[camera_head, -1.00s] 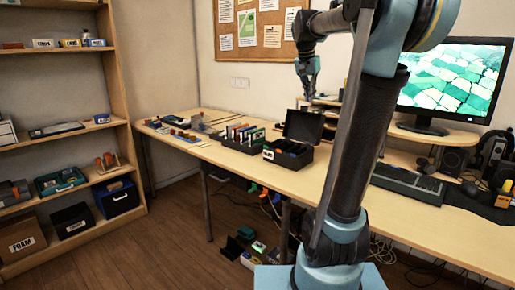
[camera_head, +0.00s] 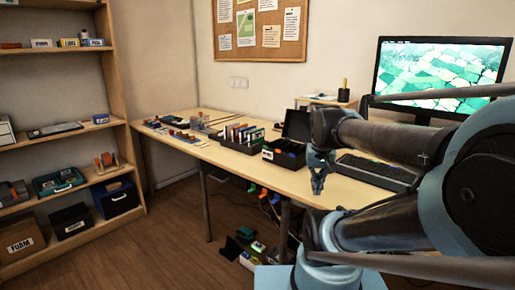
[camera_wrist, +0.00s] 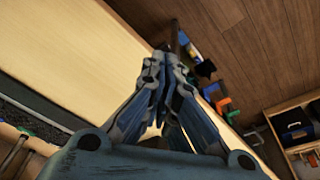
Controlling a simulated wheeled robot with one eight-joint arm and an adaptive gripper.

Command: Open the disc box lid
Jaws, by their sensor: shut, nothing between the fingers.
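A black box (camera_head: 270,154) with a small white label, which seems to be the disc box, stands near the front edge of the table. Its dark lid (camera_head: 297,123) stands raised at the back. My arm partly covers the box's right side and the lid. My gripper (camera_head: 318,190) points down, to the right of the box and nearer the camera, apart from the lid. In the wrist view my gripper (camera_wrist: 168,52) has its fingers together with nothing held. The box cannot be made out in the wrist view.
Another black box (camera_head: 230,144) with upright coloured cases stands left of it. A keyboard (camera_head: 375,171) lies to the right, below the monitor (camera_head: 440,75). Small parts (camera_head: 180,122) lie at the table's far left. Items and cables are under the table. The floor at left is clear.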

